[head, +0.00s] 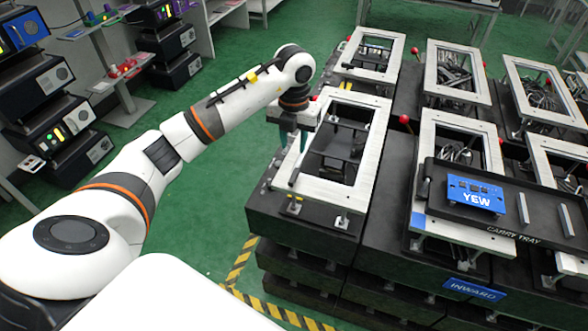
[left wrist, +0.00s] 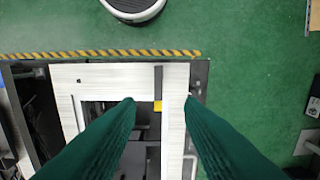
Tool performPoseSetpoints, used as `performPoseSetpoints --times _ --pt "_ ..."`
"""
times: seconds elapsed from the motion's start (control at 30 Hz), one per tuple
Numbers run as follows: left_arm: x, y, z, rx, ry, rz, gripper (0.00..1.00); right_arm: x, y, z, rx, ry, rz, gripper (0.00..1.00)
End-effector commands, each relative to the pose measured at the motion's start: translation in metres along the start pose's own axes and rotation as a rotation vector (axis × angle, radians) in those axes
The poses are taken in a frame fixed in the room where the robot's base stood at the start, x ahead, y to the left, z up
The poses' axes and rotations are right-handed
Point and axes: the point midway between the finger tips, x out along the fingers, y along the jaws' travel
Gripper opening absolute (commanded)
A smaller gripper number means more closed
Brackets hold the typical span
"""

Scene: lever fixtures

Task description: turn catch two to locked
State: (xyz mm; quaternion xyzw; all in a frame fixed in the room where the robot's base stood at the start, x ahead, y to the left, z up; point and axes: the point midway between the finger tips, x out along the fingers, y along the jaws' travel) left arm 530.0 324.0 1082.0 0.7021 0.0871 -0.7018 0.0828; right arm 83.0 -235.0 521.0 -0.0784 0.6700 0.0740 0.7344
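My left gripper (head: 290,147) has green fingers and reaches down at the near-left frame fixture (head: 370,155), a white rectangular frame on a dark base. In the left wrist view the gripper (left wrist: 160,99) is open, its fingers spread to either side. Whether the fingers touch anything cannot be told. No number marks catch two, so I cannot tell which fixture it is. My right gripper is not in view.
More white-framed fixtures (head: 458,72) stand behind and to the right, with red ball knobs (head: 404,119). A carry tray (head: 510,212) holds a blue YEW block (head: 475,194). A blue INWARD label (head: 473,290) is on the front. Green floor (head: 200,225) is clear at left.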

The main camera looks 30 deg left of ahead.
Motion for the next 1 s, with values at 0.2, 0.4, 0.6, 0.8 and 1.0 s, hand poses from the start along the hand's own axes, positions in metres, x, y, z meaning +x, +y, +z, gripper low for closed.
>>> performPoseSetpoints --times 0.2,0.4,0.6,0.8,1.0 --pt "0.040 0.002 0.003 0.004 -0.008 0.003 0.35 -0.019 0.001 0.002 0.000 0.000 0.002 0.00" --pt "0.078 0.002 0.002 0.003 -0.007 0.005 0.35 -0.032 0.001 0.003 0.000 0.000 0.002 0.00" --pt "0.102 0.002 0.001 0.004 -0.003 0.005 0.35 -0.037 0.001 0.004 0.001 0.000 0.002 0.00" --pt "0.109 0.002 0.001 0.005 -0.001 0.006 0.35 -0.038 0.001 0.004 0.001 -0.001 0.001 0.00" --pt "0.109 0.002 0.001 0.006 -0.001 0.006 0.31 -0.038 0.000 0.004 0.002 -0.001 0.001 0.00"
